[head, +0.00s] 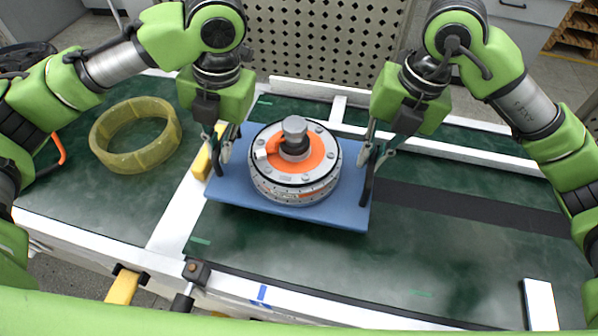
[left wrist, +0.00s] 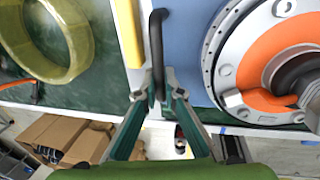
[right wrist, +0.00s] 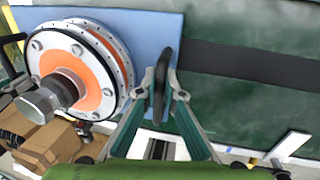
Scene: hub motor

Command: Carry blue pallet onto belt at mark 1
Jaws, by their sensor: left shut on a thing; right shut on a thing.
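The blue pallet (head: 340,206) is a flat board in the middle of the head view, over the green belt (head: 430,230). A round hub motor (head: 297,165) with an orange face and grey shaft sits on it. My left gripper (head: 220,158) is shut on a dark handle (left wrist: 157,50) at the pallet's left side. My right gripper (head: 370,165) is shut on a dark handle (right wrist: 161,80) at the pallet's right side. I cannot tell whether the pallet touches the belt or hangs just above it.
A yellow ring (head: 136,134) lies on the green surface at left. A yellow bar (head: 201,163) is beside the pallet's left edge. White rails border the belt, and a black stripe (head: 450,205) runs right from the pallet. A white block (head: 540,304) is at lower right.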

